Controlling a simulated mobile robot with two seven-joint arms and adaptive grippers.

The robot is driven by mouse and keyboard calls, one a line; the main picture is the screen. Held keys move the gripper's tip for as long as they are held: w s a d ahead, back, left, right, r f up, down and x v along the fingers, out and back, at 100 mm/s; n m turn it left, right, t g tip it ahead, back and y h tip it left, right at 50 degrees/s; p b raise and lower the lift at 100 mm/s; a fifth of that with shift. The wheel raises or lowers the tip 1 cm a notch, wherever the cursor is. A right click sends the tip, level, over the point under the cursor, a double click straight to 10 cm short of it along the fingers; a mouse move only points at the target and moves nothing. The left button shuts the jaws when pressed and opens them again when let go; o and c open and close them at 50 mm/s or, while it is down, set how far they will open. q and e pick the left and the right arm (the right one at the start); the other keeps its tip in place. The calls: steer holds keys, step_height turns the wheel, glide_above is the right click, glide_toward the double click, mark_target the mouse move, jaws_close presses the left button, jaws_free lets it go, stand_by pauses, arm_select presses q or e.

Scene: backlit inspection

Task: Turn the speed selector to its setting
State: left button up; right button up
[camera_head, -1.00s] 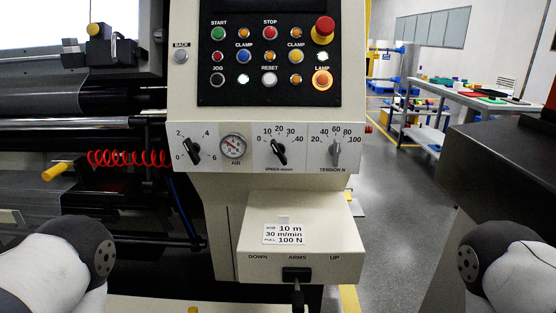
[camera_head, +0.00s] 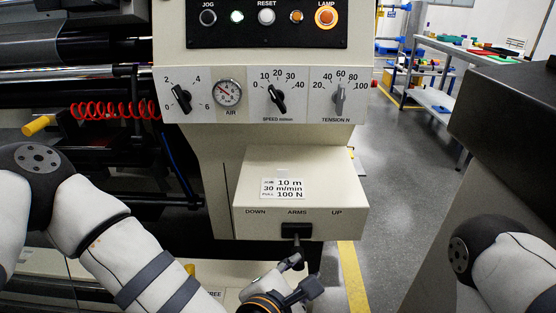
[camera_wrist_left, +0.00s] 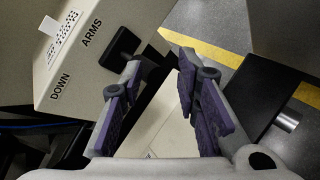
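The speed selector (camera_head: 276,99) is a black knob on the white strip of the machine's control panel, under a 0 to 40 scale marked SPEED m/min. Its pointer leans up and left, close to the 10 mark. A card (camera_head: 283,188) on the cream box below reads 10 m, 30 m/min, 100 N. My left gripper (camera_head: 302,275) is low in front of this box, below the selector and near the ARMS lever (camera_head: 297,231). In the left wrist view its purple-padded fingers (camera_wrist_left: 160,64) are apart, with no object clearly held. My right gripper is out of view.
Left of the selector are an air gauge (camera_head: 229,93) and a 0 to 6 knob (camera_head: 181,98); right of it is the grey tension knob (camera_head: 339,97). The cream box (camera_head: 350,190) juts out below the panel. A dark cabinet (camera_head: 510,115) stands at right.

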arm_select(q)
steer(key=w+r+n+t+y, duration=0.1)
steer(key=w+r+n+t, duration=0.2)
steer(key=w+r+n, duration=0.5)
steer(key=n+t+y+b, duration=0.1)
steer(key=n+t+y, duration=0.3)
steer(key=n, duration=0.7)
glide_toward(277, 102)
steer(key=w, duration=1)
steer(key=shift+d+r, duration=0.1)
steer(key=shift+r, duration=0.05)
steer(key=shift+c, duration=0.3)
jaws_close()
